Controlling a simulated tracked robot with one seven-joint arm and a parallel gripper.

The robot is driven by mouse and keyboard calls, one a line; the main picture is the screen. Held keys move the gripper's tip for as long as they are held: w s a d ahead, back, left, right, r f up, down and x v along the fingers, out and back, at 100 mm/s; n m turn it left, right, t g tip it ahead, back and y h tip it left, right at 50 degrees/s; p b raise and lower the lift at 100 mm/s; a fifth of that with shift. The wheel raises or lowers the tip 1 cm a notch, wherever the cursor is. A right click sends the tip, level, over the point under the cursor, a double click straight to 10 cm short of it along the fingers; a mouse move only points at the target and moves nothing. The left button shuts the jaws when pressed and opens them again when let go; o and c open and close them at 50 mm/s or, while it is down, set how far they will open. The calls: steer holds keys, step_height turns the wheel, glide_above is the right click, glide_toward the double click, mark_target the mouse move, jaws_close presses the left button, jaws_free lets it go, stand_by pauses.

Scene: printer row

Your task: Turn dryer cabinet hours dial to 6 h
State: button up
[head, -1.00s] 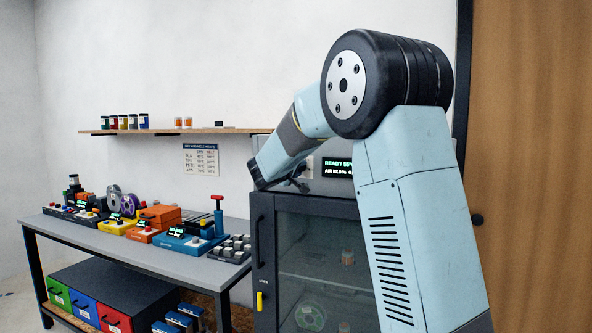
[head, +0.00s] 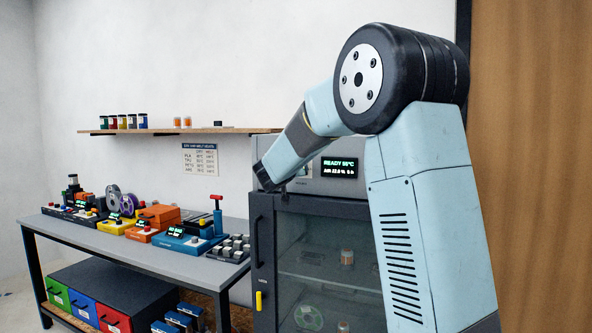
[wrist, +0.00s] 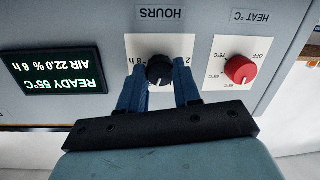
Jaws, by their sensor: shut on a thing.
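The dryer cabinet (head: 325,186) stands at the centre right of the head view. Its black hours dial (wrist: 159,70) sits on a white plate under the upside-down HOURS label in the wrist view. My gripper (wrist: 160,88) is shut on this dial, one blue finger on each side. The far side of the dial and most of its scale marks are hidden by the fingers. The display (wrist: 52,70) reads READY 55°C, AIR 22.0 %, 6 h. It also shows in the head view (head: 340,167). There my wrist hides the dial and fingers.
A red heat dial (wrist: 240,69) sits close to the right of my fingers in the wrist view. The cabinet's glass door (head: 318,265) is shut below. A table (head: 130,248) with several devices stands left, under a shelf (head: 180,131).

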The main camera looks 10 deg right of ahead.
steer(key=shift+f+m, duration=0.25)
steer(key=shift+m, duration=1.05)
steer(key=shift+t, duration=0.3)
steer(key=o, duration=0.7)
steer(key=shift+w, duration=0.15)
steer(key=o, duration=0.4)
steer(key=shift+r, duration=0.15)
steer(key=shift+c, duration=0.2)
steer(key=v, duration=1.3)
steer(key=shift+s+a, duration=0.15)
steer(key=shift+s, duration=0.25)
